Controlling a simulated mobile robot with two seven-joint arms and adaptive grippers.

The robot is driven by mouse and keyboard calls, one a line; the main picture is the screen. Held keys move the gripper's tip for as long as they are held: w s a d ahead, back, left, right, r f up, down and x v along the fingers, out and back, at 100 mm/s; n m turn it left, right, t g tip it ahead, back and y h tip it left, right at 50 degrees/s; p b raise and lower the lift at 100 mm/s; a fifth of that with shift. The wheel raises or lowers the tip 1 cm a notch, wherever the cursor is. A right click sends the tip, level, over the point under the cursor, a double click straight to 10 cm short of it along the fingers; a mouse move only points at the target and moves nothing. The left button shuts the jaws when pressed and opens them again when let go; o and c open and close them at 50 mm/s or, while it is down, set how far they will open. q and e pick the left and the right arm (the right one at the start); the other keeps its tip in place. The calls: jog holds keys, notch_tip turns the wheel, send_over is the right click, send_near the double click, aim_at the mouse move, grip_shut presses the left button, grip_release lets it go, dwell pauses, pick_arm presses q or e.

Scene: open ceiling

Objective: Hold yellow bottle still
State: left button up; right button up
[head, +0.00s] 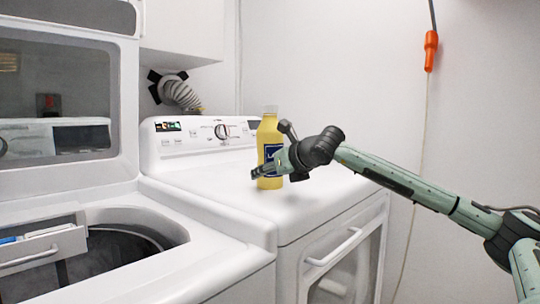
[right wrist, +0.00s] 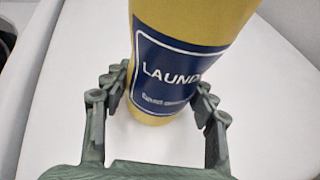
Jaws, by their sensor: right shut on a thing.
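A yellow bottle (head: 268,137) with a dark blue label and a pale cap stands upright on the white dryer top (head: 215,190). In the right wrist view the yellow bottle (right wrist: 205,20) fills the upper middle, and its label reads "LAUND" with the rest cut off. My right gripper (head: 267,172) is at the lower part of the bottle. Its two fingers (right wrist: 163,95) are on either side of the bottle, shut on it. The bottle's base rests on or just at the dryer top. My left gripper is not in view.
An open top-loading washer (head: 130,240) with a pulled-out detergent drawer (head: 40,250) stands at the left. The dryer's control panel (head: 195,138) is behind the bottle. An orange plug (head: 431,50) hangs by the right wall. The dryer top left of the bottle is clear.

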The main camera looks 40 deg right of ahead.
aim_at(272, 149)
jog(key=shift+r, duration=0.2)
jog(key=shift+r+p, duration=0.3)
jog(key=shift+r, duration=0.7)
jog(key=r+p, duration=0.1)
jog(key=a+r, duration=0.1)
jog(key=r, duration=0.1)
jog(key=shift+p, duration=0.4)
pick_arm(q)
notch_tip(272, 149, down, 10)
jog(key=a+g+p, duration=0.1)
jog(key=p, duration=0.1)
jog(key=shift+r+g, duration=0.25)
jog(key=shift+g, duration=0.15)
pick_arm(e)
jog(key=s+a+r, duration=0.1)
jog(key=a+r, duration=0.4)
jog(key=a, duration=0.5)
jog(key=shift+s+a+r, duration=0.25)
jog(key=shift+r, duration=0.1)
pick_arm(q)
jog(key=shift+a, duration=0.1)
pick_arm(e)
jog(key=o, duration=1)
jog(key=shift+c, duration=0.2)
jog(key=c, duration=1.1)
